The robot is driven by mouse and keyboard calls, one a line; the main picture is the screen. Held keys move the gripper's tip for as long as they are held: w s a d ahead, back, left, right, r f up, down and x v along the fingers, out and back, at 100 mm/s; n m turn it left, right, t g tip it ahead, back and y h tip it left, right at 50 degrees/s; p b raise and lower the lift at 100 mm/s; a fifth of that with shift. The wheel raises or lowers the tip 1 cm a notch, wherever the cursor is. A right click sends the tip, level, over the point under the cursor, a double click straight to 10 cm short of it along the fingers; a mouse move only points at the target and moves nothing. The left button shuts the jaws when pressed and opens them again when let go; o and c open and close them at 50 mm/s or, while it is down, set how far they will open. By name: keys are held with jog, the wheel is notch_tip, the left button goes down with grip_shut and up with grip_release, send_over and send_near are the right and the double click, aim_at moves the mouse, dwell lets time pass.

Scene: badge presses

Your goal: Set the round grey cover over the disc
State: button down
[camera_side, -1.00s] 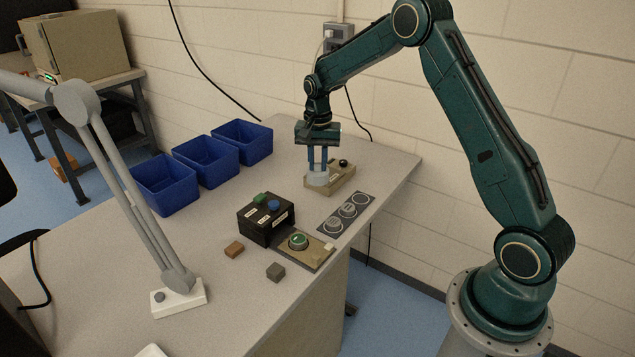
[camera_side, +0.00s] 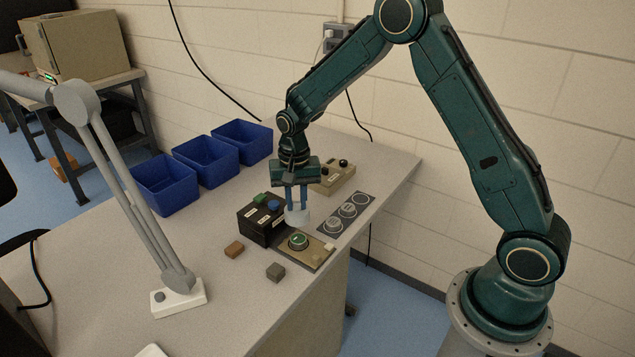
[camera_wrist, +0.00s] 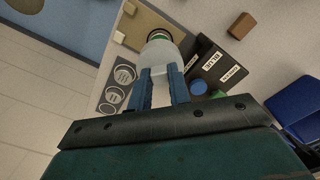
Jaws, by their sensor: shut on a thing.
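My gripper (camera_side: 296,205) is shut on a round pale grey cover (camera_side: 297,215) and holds it up off the table, in front of the black box. The green disc (camera_side: 298,241) sits in a round seat on a tan plate (camera_side: 318,259) just below the cover in the side view. In the wrist view, the cover (camera_wrist: 162,59) is between my fingertips (camera_wrist: 160,76). There it hides most of the disc's seat, and a green edge (camera_wrist: 159,36) shows past it on the tan plate (camera_wrist: 128,28).
A black box (camera_side: 258,229) with blue and green buttons stands close beside the cover. A grey plate (camera_side: 346,212) with several round places lies to the right. A tan fixture (camera_side: 333,180) with black knobs is behind. Brown (camera_side: 234,250) and dark grey (camera_side: 275,272) blocks lie in front.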

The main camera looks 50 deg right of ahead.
jog(key=shift+f, duration=0.25)
jog(key=shift+f, duration=3.9)
jog(key=c, duration=0.8)
grip_release()
jog(key=shift+r, duration=0.1)
jog(key=shift+r, duration=3.85)
